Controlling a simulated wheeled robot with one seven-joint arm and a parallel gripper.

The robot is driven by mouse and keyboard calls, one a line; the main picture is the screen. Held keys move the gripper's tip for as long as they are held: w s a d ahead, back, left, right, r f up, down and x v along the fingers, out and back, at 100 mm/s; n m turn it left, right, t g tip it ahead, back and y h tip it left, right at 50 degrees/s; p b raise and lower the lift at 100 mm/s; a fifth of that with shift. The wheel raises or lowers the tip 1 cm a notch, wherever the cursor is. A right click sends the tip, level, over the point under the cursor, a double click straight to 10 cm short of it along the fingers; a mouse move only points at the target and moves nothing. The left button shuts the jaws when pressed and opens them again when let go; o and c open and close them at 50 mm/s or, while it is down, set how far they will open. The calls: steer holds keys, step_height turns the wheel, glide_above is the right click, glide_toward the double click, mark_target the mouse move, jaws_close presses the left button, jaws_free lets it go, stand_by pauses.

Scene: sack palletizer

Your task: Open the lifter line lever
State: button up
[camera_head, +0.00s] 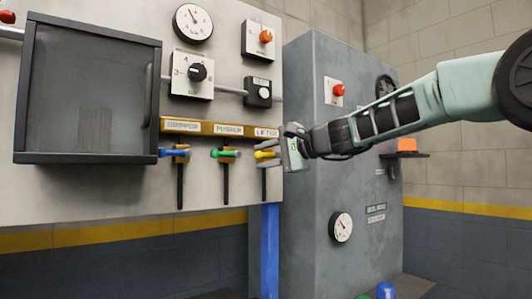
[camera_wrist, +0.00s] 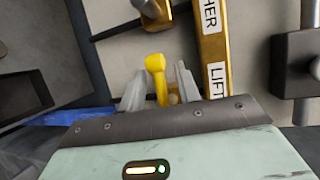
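The lifter lever is the yellow-handled one (camera_head: 265,154), under the LIFTER label (camera_head: 266,132) at the right end of the brass label strip. It sticks out level, like the levers beside it. My gripper (camera_head: 279,152) is at the panel's right edge, right at the yellow lever. In the wrist view the yellow handle (camera_wrist: 156,72) stands between my two grey fingers (camera_wrist: 160,88). The fingers are apart, with a visible gap on the handle's left side. Whether the right finger touches the handle I cannot tell. The lever's lower end is partly hidden by my gripper body.
A green lever (camera_head: 226,153) under PUSHER and a blue lever (camera_head: 174,152) stand to the left. A small black switch box (camera_head: 258,92) is above. A grey cabinet (camera_head: 325,190) with a gauge (camera_head: 341,227) stands right behind my arm. A blue post (camera_head: 270,250) is below.

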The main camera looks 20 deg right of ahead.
jaws_close()
steer(key=shift+f, duration=0.15)
steer(key=shift+f+n+h+b, duration=0.45)
steer(key=shift+n+h+b, duration=0.25)
steer(key=shift+n+b, duration=0.4)
steer(key=shift+w+d+f+n+t+h+b, duration=0.2)
steer(key=shift+d+f+n+h+b, duration=0.25)
steer(key=shift+n+h, duration=1)
steer(key=shift+w+d+f+n+t+h+b, duration=0.15)
steer(key=shift+d+f+n+t+h+b, duration=0.2)
steer(key=shift+d+n+h, duration=0.95)
steer(key=shift+w+a+f+n+t+h+b, duration=0.2)
steer(key=shift+f+n+h+b, duration=0.5)
steer(key=shift+n, duration=1.35)
steer(key=shift+r+h, duration=0.35)
steer(key=shift+r, duration=0.05)
